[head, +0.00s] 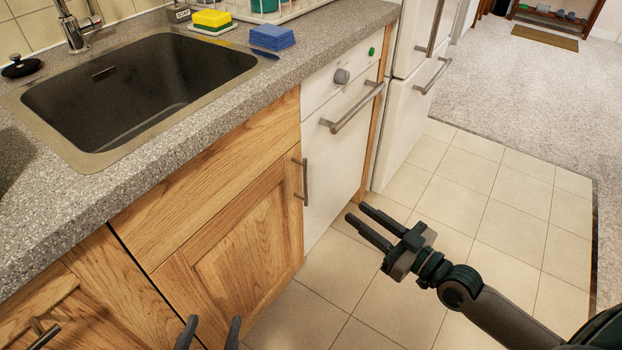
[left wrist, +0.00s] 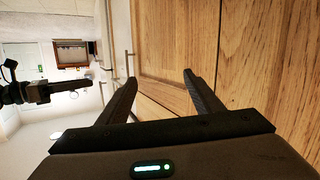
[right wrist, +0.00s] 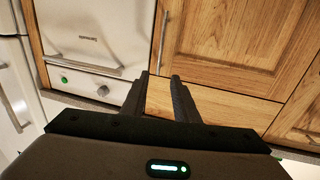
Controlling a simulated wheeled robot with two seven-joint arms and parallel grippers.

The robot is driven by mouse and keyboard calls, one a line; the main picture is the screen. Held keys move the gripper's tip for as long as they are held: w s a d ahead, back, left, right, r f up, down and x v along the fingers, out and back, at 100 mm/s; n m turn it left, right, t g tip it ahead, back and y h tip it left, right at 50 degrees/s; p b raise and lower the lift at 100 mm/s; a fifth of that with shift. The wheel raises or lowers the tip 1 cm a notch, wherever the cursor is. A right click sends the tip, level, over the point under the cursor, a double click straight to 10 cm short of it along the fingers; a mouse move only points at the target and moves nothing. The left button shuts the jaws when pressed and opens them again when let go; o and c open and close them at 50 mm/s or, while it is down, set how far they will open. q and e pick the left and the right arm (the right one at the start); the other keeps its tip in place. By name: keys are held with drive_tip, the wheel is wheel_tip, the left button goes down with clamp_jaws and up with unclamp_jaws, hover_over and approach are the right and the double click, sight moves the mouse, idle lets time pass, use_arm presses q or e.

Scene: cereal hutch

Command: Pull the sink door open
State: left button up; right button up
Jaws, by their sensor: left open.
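The sink door (head: 235,240) is a wooden panel door below the sink and looks shut. Its upright metal bar handle (head: 303,182) is near its right edge. The door and its handle (right wrist: 162,40) also show in the right wrist view. My left gripper (head: 209,325) is at the bottom of the head view, in front of the door's lower part, with fingers apart and empty. The left wrist view shows its open fingers (left wrist: 160,78) facing wood. My right gripper (head: 355,212) is right of the handle, apart from it, fingers parallel with a gap and nothing between them.
A white dishwasher (head: 335,150) with a long bar handle stands right of the sink door, then a white fridge (head: 405,125). Another wooden door (head: 70,320) is at left. The grey counter (head: 200,115) overhangs above. Tiled floor (head: 480,215) at right is free.

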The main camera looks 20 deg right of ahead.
use_arm(q)
drive_tip(key=shift+w+d+r+t, duration=0.1)
drive_tip(key=shift+d+r+t, duration=0.15)
drive_tip(key=shift+r+t, duration=0.5)
use_arm(e)
drive_tip(key=x, duration=1.7)
use_arm(q)
drive_tip(key=shift+r, duration=0.1)
use_arm(e)
drive_tip(key=shift+d, duration=0.1)
clamp_jaws()
